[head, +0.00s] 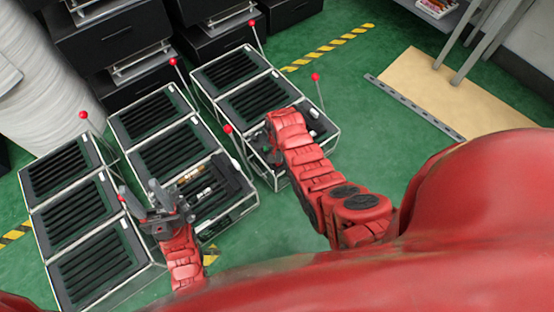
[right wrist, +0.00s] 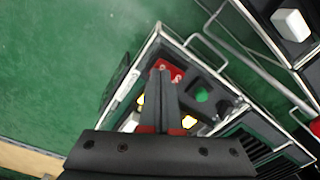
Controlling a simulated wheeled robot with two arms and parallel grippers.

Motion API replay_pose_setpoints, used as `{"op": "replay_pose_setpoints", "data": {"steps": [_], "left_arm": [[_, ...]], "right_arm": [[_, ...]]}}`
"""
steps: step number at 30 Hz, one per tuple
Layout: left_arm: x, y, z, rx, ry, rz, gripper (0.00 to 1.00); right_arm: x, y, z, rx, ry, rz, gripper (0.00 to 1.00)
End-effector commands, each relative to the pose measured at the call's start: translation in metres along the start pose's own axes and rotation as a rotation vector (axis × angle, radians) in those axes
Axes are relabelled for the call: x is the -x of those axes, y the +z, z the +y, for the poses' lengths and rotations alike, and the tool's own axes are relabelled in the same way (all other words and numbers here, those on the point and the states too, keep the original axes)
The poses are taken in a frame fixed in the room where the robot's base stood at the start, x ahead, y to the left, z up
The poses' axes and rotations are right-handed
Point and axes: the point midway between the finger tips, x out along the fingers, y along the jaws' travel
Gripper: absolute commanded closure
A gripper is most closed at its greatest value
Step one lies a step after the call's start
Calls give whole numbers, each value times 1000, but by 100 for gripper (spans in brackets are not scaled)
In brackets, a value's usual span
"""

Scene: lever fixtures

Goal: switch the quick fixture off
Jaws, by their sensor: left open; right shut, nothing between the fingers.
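Several framed bins stand in rows, with red-ball levers such as one at the right (head: 316,77) and one near the middle (head: 228,129). I cannot tell which part is the quick fixture. My right gripper (right wrist: 163,75) is shut and empty above the front right unit (head: 262,172). In the right wrist view its fingertips overlap a red part (right wrist: 173,68); contact cannot be told. A green round part (right wrist: 201,95) lies to their right. In the head view my right arm mostly hides this gripper. My left gripper (head: 160,195) is open beside the front middle bin (head: 232,215).
Black drawer cabinets (head: 110,40) stand behind the bins. A white wrapped roll (head: 50,80) is at the left. A tan board (head: 455,95) lies on the green floor at the right. Green floor is clear between the board and the bins.

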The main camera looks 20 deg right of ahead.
Motion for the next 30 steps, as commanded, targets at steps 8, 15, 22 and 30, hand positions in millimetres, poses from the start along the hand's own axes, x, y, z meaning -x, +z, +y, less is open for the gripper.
{"op": "replay_pose_setpoints", "data": {"steps": [8, 15, 22, 30], "left_arm": [[3, 1, 0, 0, 0, 0, 50], [5, 1, 0, 0, 0, 0, 50], [8, 1, 0, 0, 0, 0, 50], [4, 1, 0, 0, 0, 0, 50]], "right_arm": [[-5, 0, 0, 0, 0, 0, 100], [-8, 0, 0, 0, -1, 1, 100], [-12, 0, 0, 0, -1, 2, 100], [-9, 0, 0, 0, -1, 1, 100]]}}
